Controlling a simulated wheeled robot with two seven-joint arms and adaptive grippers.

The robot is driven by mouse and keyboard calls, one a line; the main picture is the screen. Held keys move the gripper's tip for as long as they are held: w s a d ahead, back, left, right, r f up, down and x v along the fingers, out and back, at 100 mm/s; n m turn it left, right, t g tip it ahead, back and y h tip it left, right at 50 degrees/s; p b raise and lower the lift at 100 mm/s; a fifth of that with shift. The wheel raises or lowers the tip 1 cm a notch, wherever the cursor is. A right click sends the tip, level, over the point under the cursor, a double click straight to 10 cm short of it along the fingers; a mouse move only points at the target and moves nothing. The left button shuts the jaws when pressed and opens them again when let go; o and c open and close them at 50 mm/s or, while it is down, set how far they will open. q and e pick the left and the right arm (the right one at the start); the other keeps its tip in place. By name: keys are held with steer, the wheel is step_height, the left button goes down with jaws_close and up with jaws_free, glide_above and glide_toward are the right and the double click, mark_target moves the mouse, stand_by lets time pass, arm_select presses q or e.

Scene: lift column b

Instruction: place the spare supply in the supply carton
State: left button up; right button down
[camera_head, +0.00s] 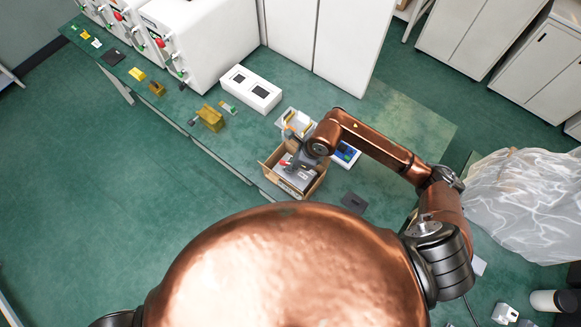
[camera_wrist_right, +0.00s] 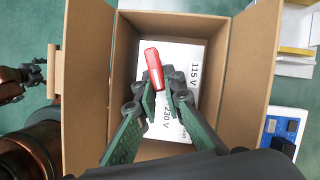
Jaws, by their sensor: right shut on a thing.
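The supply (camera_head: 296,177), a grey and white box-shaped unit, is inside the open cardboard supply carton (camera_head: 313,188). In the right wrist view the supply (camera_wrist_right: 182,70) shows a white face marked 115 V and 230 V, with a red lever-like part (camera_wrist_right: 153,64) on it. The carton walls (camera_wrist_right: 86,90) surround it. My right gripper (camera_head: 291,164) points down into the carton. Its fingertips (camera_wrist_right: 161,92) are shut on the red part, which sticks out beyond them. Whether the supply's underside touches the carton floor is hidden.
The carton stands near the front edge of the green-topped bench (camera_head: 400,120). A yellow block (camera_head: 210,118) lies to the left. A dark flat piece (camera_head: 354,203) is at front right.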

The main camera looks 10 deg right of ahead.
mark_target(303, 174)
steer(key=shift+f, duration=1.1)
steer(key=c, duration=2)
jaws_free()
steer(key=shift+f, duration=0.1)
steer(key=shift+c, duration=0.2)
steer(key=v, duration=1.2)
